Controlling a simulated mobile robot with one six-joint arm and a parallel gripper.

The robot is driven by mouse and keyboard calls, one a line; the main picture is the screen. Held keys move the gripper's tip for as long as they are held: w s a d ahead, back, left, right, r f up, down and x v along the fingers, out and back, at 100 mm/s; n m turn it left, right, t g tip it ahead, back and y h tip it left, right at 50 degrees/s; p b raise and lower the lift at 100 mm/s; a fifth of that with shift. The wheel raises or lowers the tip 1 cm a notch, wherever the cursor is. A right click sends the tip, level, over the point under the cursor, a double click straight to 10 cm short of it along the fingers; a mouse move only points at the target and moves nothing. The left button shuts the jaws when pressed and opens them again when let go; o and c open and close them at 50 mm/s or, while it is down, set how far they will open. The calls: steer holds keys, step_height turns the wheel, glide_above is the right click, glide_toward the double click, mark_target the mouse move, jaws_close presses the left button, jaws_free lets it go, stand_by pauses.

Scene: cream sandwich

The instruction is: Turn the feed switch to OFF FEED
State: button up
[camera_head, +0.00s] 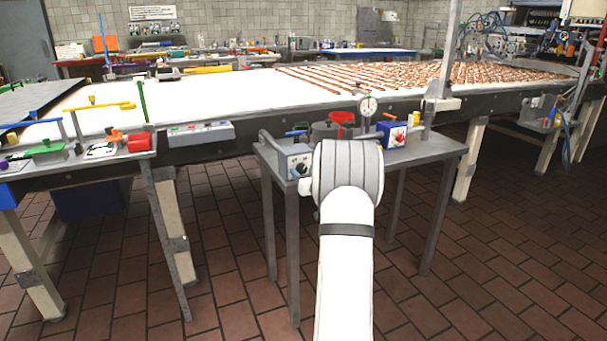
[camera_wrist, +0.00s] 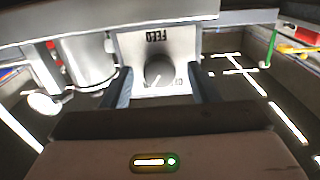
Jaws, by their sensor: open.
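The feed switch is a dark round knob (camera_wrist: 160,71) on a light plate marked FEED, which reads upside down in the wrist view. A light pointer mark shows on the knob; part of another label shows at its lower right. In the head view the switch box (camera_head: 287,158) stands at the left end of the small grey table, partly behind my arm. My gripper (camera_wrist: 161,84) is open, with one dark finger on each side of the knob. I cannot tell whether either finger touches it. In the head view my gripper's fingers are hidden behind my wrist.
The small table (camera_head: 430,150) also holds a grey pot (camera_head: 322,130) with a red valve handle (camera_head: 342,118), a dial gauge (camera_head: 368,106) and a blue box (camera_head: 392,134) with a red knob. The conveyor (camera_head: 250,88) runs behind. Tiled floor lies open to the right.

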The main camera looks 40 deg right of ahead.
steer(key=shift+w+d, duration=0.1)
steer(key=shift+w, duration=0.2)
